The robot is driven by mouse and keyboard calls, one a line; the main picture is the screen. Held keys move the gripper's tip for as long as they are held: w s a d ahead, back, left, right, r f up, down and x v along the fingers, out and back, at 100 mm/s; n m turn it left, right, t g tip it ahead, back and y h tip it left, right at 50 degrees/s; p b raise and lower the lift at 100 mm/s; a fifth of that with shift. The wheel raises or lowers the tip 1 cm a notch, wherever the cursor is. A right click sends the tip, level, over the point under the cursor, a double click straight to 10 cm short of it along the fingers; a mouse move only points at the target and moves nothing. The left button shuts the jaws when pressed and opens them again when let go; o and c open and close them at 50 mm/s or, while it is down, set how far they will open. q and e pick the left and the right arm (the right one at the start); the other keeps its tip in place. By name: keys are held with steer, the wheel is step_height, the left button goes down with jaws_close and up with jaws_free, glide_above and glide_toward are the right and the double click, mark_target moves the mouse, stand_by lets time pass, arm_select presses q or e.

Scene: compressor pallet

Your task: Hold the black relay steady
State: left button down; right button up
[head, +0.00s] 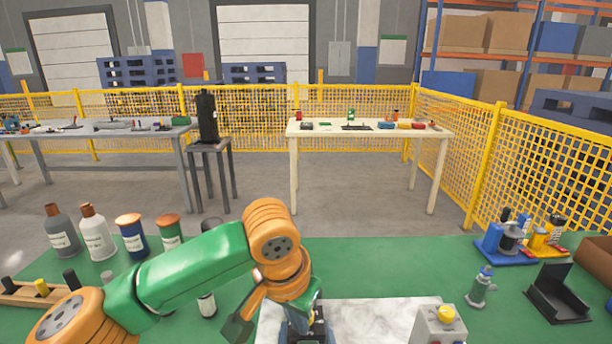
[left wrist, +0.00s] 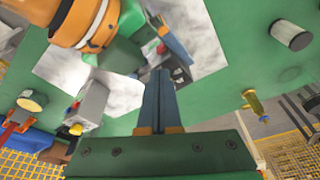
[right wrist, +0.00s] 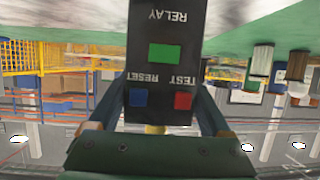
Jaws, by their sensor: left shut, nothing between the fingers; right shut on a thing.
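The black relay (right wrist: 168,65) fills the middle of the right wrist view. Its RELAY label is upside down, with a green window, a blue RESET button and a red TEST button. My right gripper (right wrist: 165,108) is shut on it, one finger on each side. In the left wrist view, a dark part with small coloured marks, seemingly the relay (left wrist: 181,74), is just beyond my left fingertips. My left gripper (left wrist: 160,76) is shut and empty, pointing at the pale plate; I cannot tell whether it touches the relay. In the head view my left arm hides most of this area.
The marbled plate (head: 385,312) lies on the green table (head: 390,260). A grey box with a yellow button (head: 437,322) stands on its right. Several bottles (head: 97,235) stand at the left.

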arm_select(q)
steer(key=shift+w+a, duration=0.15)
steer(key=shift+w, duration=0.1)
stand_by(0.3)
steer(key=shift+s+a, duration=0.15)
steer(key=shift+s, duration=0.1)
steer(key=shift+r, duration=0.2)
steer(key=v, duration=0.3)
steer(key=w+v, duration=0.1)
steer(key=v, duration=0.1)
steer(key=shift+s+d+r, duration=0.1)
steer(key=shift+d+r, duration=0.15)
steer(key=shift+r, duration=0.1)
